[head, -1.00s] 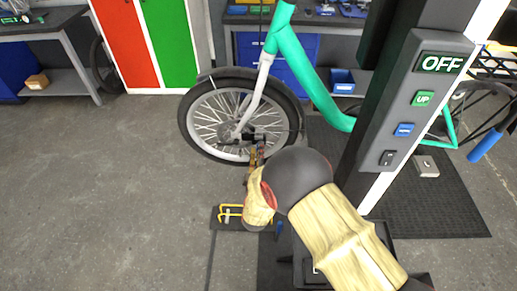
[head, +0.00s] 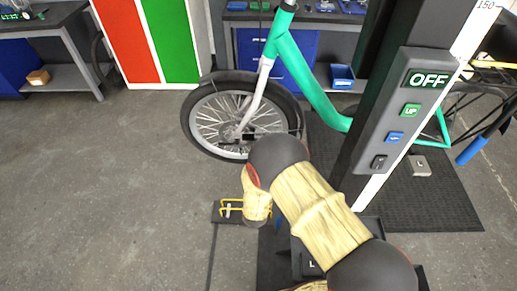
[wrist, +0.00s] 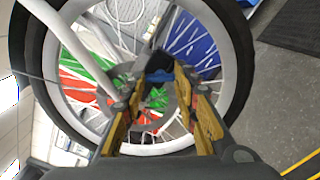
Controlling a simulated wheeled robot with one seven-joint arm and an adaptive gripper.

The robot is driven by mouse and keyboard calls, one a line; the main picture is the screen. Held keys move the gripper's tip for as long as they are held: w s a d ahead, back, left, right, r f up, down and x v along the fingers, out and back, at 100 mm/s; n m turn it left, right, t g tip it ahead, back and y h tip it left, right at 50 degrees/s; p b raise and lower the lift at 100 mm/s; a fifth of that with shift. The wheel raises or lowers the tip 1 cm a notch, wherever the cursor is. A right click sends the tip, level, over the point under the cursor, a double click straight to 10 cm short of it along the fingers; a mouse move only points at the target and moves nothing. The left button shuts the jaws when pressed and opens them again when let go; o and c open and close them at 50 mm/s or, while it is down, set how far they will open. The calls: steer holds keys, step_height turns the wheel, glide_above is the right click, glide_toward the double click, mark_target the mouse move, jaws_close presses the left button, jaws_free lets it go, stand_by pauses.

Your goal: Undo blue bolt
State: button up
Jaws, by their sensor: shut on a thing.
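The blue bolt (wrist: 160,76) shows in the wrist view at the wheel's hub, between the tips of my gripper (wrist: 158,84). The yellow-sided fingers stand well apart along most of their length, and their tips close in on the bolt and a dark part around it. The front wheel (head: 205,130) of a green cargo bike (head: 305,72) stands upright in the head view. The wheel's spokes and pale rim (wrist: 238,60) fill much of the wrist view.
A dark lift post with a control panel (head: 400,125) reading OFF stands close on the right. Red and green lockers and workbenches line the back. The floor at left is clear.

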steer(key=n+p, duration=0.7)
steer(key=n, duration=0.2)
steer(key=shift+n, duration=0.4)
steer(key=shift+f+p, duration=0.15)
steer(key=shift+p, duration=0.2)
steer(key=o, duration=1.1)
steer(key=s, duration=1.2)
steer(key=shift+a, duration=0.25)
